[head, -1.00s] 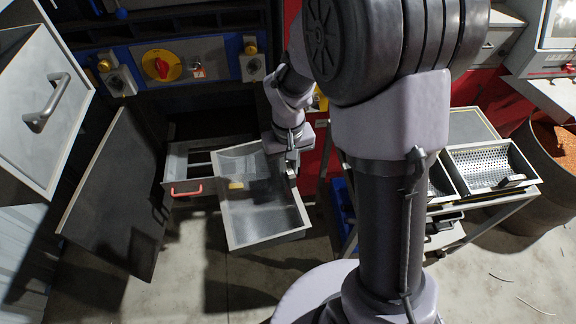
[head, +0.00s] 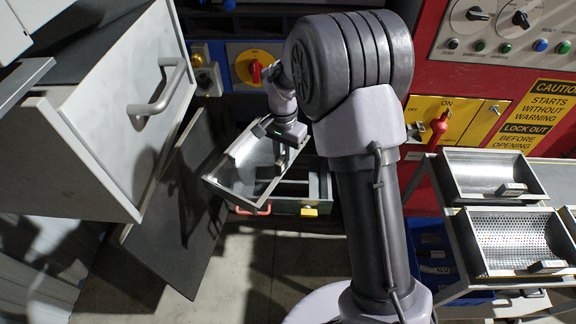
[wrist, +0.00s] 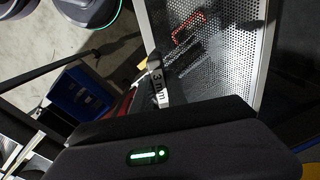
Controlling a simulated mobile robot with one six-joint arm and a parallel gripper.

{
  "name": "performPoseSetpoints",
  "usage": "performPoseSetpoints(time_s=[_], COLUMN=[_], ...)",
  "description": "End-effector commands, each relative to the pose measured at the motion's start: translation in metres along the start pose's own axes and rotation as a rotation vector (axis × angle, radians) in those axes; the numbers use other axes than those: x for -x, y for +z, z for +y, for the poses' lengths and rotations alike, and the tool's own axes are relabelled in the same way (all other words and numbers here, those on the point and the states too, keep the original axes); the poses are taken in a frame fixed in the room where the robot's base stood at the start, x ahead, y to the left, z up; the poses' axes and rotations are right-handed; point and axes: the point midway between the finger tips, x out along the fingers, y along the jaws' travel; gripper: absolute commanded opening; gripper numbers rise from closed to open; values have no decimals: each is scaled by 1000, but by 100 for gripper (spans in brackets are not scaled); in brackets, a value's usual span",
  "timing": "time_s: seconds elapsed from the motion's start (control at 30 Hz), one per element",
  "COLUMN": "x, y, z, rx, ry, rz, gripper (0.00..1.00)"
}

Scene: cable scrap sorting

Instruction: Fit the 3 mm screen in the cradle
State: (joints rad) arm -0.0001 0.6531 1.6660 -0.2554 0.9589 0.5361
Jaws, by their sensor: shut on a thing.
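My gripper (head: 281,158) is shut on the 3 mm screen (head: 232,178), a grey metal trough with a perforated bottom. It holds the screen tilted, above the left part of the cradle. In the wrist view the perforated screen (wrist: 215,55) fills the upper right, with the "3 mm" tag (wrist: 158,86) close to my gripper's dark body. The cradle (head: 318,183) is an open pulled-out frame with cross bars, a red handle and a yellow tag. The screen hides its left part. I cannot tell whether screen and cradle touch.
An open dark door (head: 185,225) and a large grey drawer with a handle (head: 125,110) stand to the left. A rack at right holds other screens, one perforated (head: 515,242). A blue bin (head: 432,255) sits under it. A red control panel is behind.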

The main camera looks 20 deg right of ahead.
Motion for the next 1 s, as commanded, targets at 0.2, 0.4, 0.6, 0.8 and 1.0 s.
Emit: performPoseSetpoints(time_s=[0.2,0.4,0.6,0.8,1.0], x=[-54,-92,-110,-126,-146], y=[-27,-42,-48,-47,-47], z=[-28,-43,-48,-48,-48], rx=[-532,-925,-1089,-1098,-1096], ry=[-1,-3,-5,-4,-4], rz=[1,1,2,1,1], gripper=[0,0,0,0,0])
